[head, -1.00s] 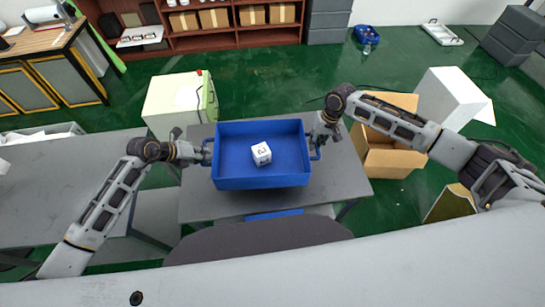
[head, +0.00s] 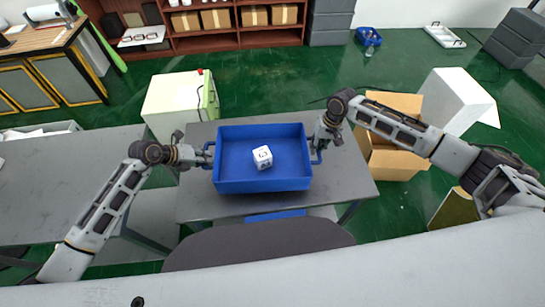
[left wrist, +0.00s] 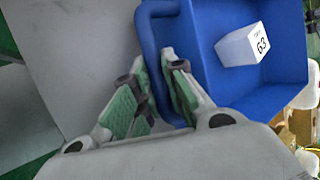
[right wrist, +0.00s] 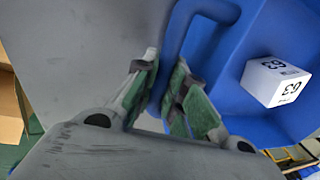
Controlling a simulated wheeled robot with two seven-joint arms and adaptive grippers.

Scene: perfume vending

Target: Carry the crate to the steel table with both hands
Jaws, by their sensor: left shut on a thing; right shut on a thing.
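The blue crate (head: 235,186) is between my two grippers over the grey steel table (head: 345,185). I cannot tell whether its base touches the table. A white cube with printed numbers (head: 262,157) lies inside the crate. My left gripper (head: 205,156) is shut on the handle at the crate's left end; this handle also shows in the left wrist view (left wrist: 148,45). My right gripper (head: 318,150) is shut on the handle at the right end, which shows in the right wrist view (right wrist: 176,45).
Another grey table (head: 70,190) stands at the left. A pale cabinet (head: 172,104) is behind the steel table, and an open cardboard box (head: 392,160) is on the floor to its right. A dark rounded seat (head: 260,243) is in front.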

